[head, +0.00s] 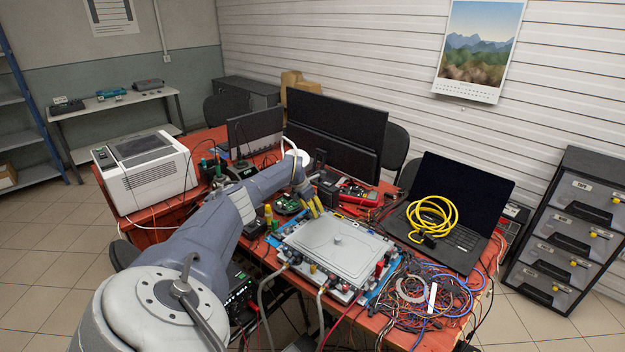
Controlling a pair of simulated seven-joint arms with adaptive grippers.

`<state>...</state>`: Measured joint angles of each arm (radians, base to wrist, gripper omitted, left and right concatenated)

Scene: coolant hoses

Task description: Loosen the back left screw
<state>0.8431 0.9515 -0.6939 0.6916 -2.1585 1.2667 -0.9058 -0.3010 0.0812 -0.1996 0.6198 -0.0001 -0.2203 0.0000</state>
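A silver cover plate (340,256) with a round knob in its middle lies on a blue-edged unit on the red table. Its back left corner is close to my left gripper (314,208), whose yellow-tipped fingers point down there. The back left screw cannot be made out; the gripper may cover it. At this size I cannot tell whether the fingers are open or shut, or hold anything. My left arm crosses from the lower left. My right gripper is not in view.
Grey hoses (263,300) hang off the front of the unit. Tangled wires (415,290) lie to its right. A laptop (462,200) with a coiled yellow cable (432,215) stands behind right. Monitors (335,125) stand behind, and a white machine (146,170) stands at left.

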